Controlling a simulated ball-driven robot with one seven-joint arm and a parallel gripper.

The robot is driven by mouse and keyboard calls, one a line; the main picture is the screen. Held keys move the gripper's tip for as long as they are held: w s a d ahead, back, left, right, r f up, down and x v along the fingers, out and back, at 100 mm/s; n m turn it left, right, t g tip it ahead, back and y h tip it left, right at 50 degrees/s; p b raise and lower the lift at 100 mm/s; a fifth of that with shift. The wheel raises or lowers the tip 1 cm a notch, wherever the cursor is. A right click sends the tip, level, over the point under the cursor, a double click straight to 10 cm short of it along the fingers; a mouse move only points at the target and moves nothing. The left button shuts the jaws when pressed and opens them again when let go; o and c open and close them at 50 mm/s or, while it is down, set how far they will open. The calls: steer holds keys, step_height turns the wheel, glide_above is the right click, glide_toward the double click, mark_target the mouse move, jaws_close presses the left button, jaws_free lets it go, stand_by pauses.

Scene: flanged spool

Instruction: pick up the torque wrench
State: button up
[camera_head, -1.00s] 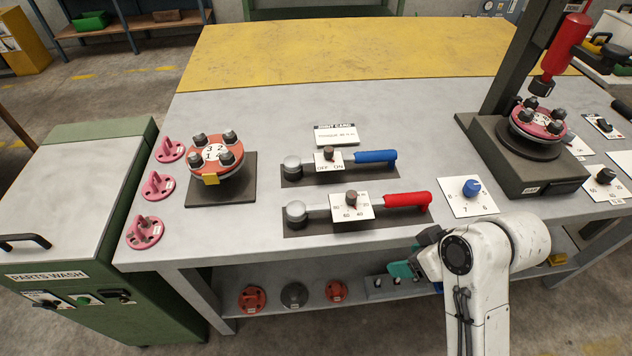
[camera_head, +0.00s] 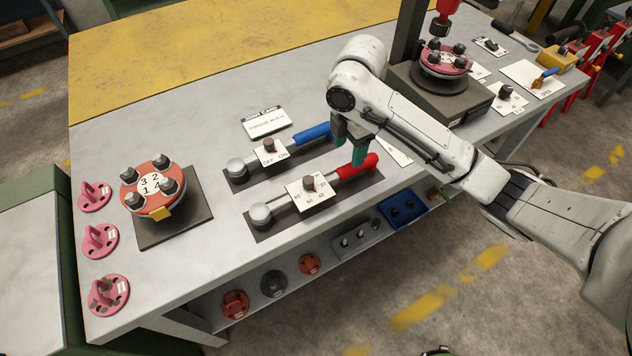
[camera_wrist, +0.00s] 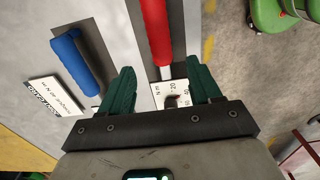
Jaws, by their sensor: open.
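A wrench with a red handle (camera_head: 358,168) lies on a dark mat on the grey bench. Its white plate (camera_head: 312,190) carries a numbered scale and a dark knob. A similar wrench with a blue handle (camera_head: 314,133) lies behind it, with an OFF/ON plate (camera_head: 270,151). My gripper (camera_head: 349,146) is open above the red-handled wrench, near its handle. In the wrist view, my green fingers (camera_wrist: 160,78) stand apart either side of the red wrench's line. Its red handle (camera_wrist: 156,32) and scale plate (camera_wrist: 172,94) show between and beyond them. Contact with the wrench cannot be told.
A flanged spool (camera_head: 152,186) with studs sits on a dark plate at left, beside several pink parts (camera_head: 100,240). A card (camera_head: 266,122) stands behind the wrenches. A press base (camera_head: 440,95) with a second flange stands at the back right. A lower shelf holds a blue tray (camera_head: 403,211).

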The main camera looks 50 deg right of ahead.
mark_target(347, 167)
steer(key=shift+f+p, duration=0.75)
steer(key=shift+f, duration=3.1)
steer(key=shift+c, duration=0.4)
steer(key=shift+r, duration=0.1)
jaws_close()
